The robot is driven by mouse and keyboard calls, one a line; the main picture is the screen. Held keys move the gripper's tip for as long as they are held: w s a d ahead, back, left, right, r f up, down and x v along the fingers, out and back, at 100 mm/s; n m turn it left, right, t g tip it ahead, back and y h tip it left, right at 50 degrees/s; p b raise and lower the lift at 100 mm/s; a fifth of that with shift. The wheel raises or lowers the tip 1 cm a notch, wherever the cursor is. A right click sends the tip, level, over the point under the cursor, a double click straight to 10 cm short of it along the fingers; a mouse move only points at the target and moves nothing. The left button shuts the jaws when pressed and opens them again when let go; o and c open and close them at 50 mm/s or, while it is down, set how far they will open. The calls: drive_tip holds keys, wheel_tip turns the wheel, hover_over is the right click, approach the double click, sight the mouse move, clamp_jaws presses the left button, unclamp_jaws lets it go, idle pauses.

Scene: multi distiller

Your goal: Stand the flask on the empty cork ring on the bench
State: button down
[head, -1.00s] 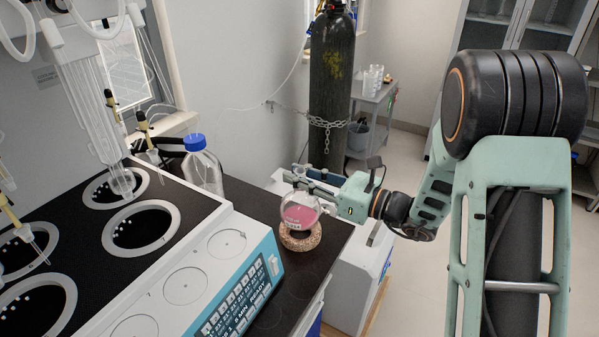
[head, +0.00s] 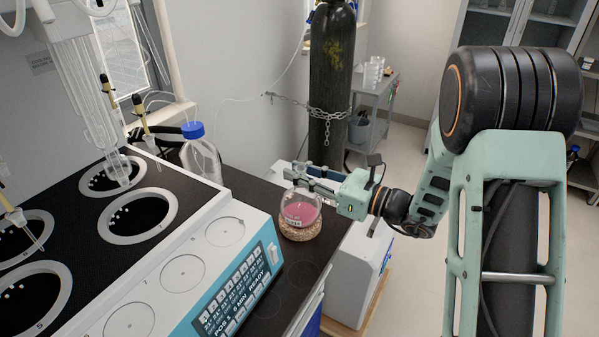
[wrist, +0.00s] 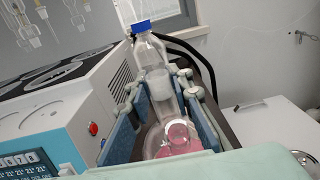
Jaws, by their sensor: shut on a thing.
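The flask (head: 300,212) is a clear round-bottomed glass with pink liquid. It is upright, and its round bottom sits low over the cork ring (head: 301,233) on the dark bench (head: 262,202). The head view does not clearly show whether it bears fully on the ring. My gripper (head: 312,180) is shut on the flask near its neck, reaching in from the right. In the wrist view the flask (wrist: 178,136) shows between the two blue finger pads, its pink liquid low in the picture. The cork ring is hidden there.
A blue-capped bottle (head: 200,158) stands behind and left of the flask. The distiller (head: 180,235) with its wells and blue panel borders the ring on the left. A white box-shaped unit (head: 352,275) stands right of the bench. A chained gas cylinder (head: 329,90) is behind.

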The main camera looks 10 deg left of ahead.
drive_tip(key=shift+f, duration=0.15)
idle(0.3)
drive_tip(key=c, duration=1.7)
unclamp_jaws()
drive_tip(key=shift+o, duration=0.2)
drive_tip(key=shift+d, duration=0.15)
drive_tip(key=v, duration=1.2)
